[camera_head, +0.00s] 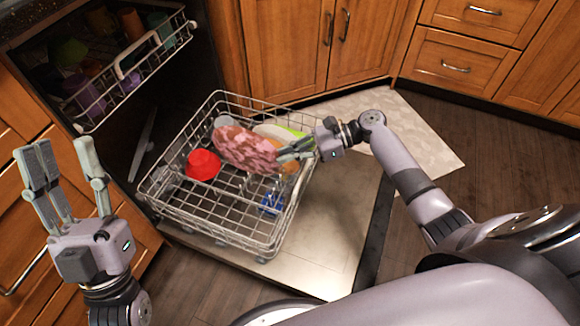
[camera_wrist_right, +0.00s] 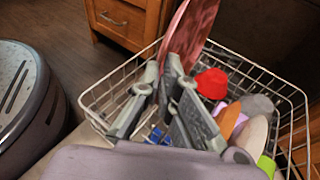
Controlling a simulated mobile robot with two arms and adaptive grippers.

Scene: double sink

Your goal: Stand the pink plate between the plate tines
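The pink plate (camera_head: 245,148) has a mottled pink and red face and is above the lower dishwasher rack (camera_head: 232,238), tilted. My right gripper (camera_head: 284,152) is shut on its right edge. In the right wrist view the plate (camera_wrist_right: 194,30) rises from between the fingertips (camera_wrist_right: 168,66), seen nearly edge-on. The rack's wire tines show below and in front of the plate; whether its lower edge touches them I cannot tell. My left gripper (camera_head: 64,152) is open and empty, at the far left, away from the rack.
In the rack are a red bowl (camera_head: 203,165), a blue item (camera_head: 271,203), and pale, orange and green dishes behind the plate. The pulled-out upper rack (camera_head: 130,70) holds cups. The open dishwasher door (camera_head: 335,235) lies under the lower rack. The rack's front middle is mostly bare.

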